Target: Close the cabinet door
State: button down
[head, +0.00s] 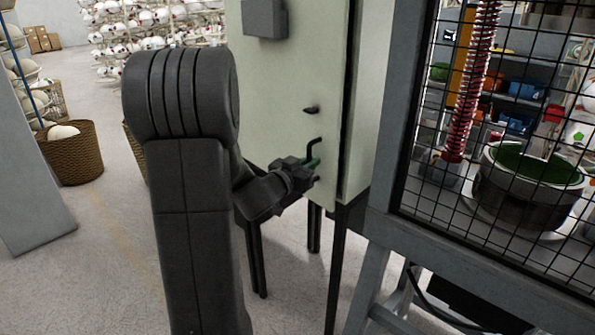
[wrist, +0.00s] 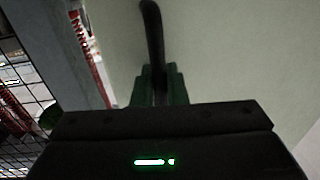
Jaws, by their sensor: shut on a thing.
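The cabinet door (head: 285,85) is a pale green panel that stands upright on the cabinet in the head view. It carries a black bent handle (head: 313,148) low on its right part and a small black latch (head: 311,110) above that. My gripper (head: 312,165) is at the handle, with its green fingers shut on it. In the wrist view the black handle (wrist: 152,35) runs down between the green fingers (wrist: 161,84), and the pale door fills the background. A dark gap shows along the door's right edge in the head view; I cannot tell how far the door stands open.
A grey-framed mesh cage (head: 480,130) with a red spring and a green-lined bowl stands close on the right. Black cabinet legs (head: 335,265) stand below the door. A wicker basket (head: 73,155) and ball racks are at the back left. Open floor (head: 90,285) lies at the left.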

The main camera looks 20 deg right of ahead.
aim_at(322, 157)
jog(key=x, duration=0.2)
jog(key=s+x, duration=0.1)
jog(key=x, duration=0.1)
jog(key=shift+w+d, duration=0.15)
jog(key=shift+d, duration=0.3)
jog(key=shift+r, duration=0.2)
jog(key=c, duration=1.5)
grip_release()
jog(key=shift+d+f, duration=0.1)
jog(key=shift+d, duration=0.05)
jog(key=shift+c, duration=0.2)
jog(key=shift+f, duration=0.1)
jog(key=b+v, duration=0.1)
jog(key=v, duration=1.3)
